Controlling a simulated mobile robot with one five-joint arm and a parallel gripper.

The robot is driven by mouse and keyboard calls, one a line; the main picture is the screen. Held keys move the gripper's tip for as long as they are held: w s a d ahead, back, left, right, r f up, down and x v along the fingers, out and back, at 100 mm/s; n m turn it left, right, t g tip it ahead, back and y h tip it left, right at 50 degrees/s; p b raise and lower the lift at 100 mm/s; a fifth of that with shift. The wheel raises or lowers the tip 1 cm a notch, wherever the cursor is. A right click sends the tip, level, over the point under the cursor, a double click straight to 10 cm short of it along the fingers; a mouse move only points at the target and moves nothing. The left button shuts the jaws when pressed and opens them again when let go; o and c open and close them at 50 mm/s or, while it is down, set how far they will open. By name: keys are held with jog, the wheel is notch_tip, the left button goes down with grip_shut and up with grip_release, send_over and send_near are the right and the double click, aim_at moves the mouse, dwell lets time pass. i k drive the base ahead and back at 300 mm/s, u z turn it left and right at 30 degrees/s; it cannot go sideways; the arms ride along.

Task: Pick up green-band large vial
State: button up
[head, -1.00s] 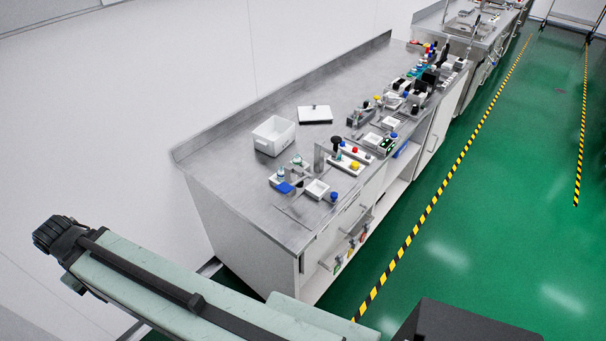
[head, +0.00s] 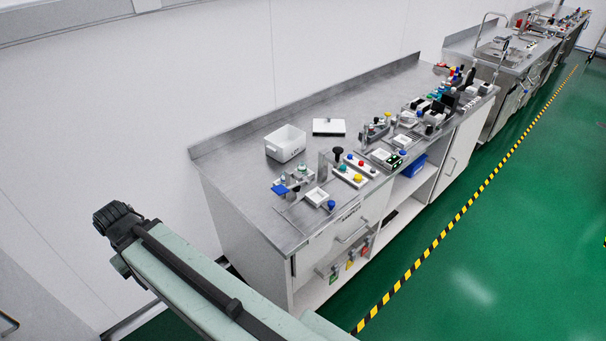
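Small vials with greenish or teal tops (head: 301,168) stand near the front left of the steel bench (head: 240,165), beside a blue item (head: 279,189). They are too small for me to tell which one is a green-band large vial. My arm crosses the lower left of the head view, apart from the bench. No gripper fingers can be made out.
A white bin (head: 286,150) and a flat white plate (head: 328,127) sit on the bench. Button panels (head: 352,172) and devices line its front edge. Green floor (head: 530,220) with a yellow-black stripe (head: 440,238) lies open to the right.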

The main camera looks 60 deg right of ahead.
aim_at(302, 168)
jog(key=z, duration=0.05)
jog(key=i, duration=0.9)
jog(key=u, duration=0.1)
